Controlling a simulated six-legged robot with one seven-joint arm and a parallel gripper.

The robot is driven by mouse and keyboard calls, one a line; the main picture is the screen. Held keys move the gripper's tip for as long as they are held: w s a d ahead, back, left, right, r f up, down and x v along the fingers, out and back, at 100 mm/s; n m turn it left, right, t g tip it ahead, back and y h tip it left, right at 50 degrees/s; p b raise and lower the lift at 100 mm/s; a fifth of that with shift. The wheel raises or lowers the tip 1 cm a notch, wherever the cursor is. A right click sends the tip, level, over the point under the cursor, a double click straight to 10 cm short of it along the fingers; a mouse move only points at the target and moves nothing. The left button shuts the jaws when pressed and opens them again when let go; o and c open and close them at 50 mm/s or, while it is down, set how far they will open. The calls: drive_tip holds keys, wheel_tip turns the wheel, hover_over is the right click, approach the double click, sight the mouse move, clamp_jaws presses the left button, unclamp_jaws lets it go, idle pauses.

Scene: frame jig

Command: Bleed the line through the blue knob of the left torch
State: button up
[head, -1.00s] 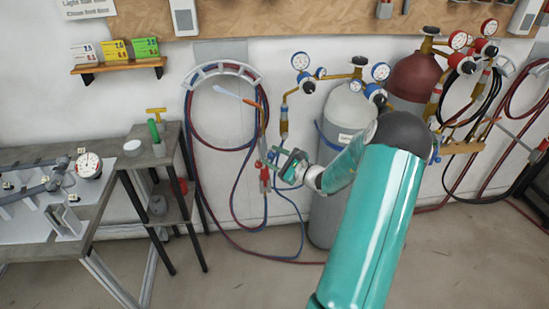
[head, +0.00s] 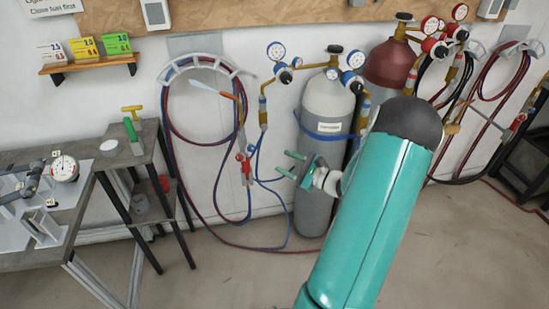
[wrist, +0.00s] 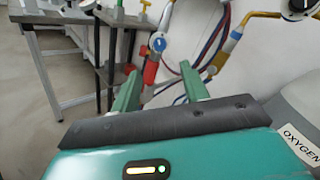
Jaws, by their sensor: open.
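The left torch (head: 245,168) hangs upright at the wall, in front of the left hose loop, with red parts on its lower body and an orange-brown tube above. In the wrist view its blue knob (wrist: 158,44) faces me, above a red part (wrist: 150,73), seen beyond the gap between the fingers.
The grey oxygen cylinder (head: 325,110) stands close behind and right of my gripper. Red and blue hoses (head: 213,205) hang below the torch and reach the floor. A small side table (head: 120,160) stands at left. The floor in front is clear.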

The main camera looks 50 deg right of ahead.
drive_tip(key=shift+s, duration=0.5)
drive_tip(key=shift+d, duration=0.1)
drive_tip(key=m+g+y, duration=0.2)
drive_tip(key=y, duration=0.3)
approach(254, 148)
drive_tip(key=shift+y, duration=0.3)
drive_tip(key=x, duration=0.8)
drive_tip(key=shift+w+f, duration=0.15)
drive_tip(key=shift+w, duration=0.15)
drive_tip(key=shift+c, duration=0.4)
drive_tip(key=c, duration=0.9)
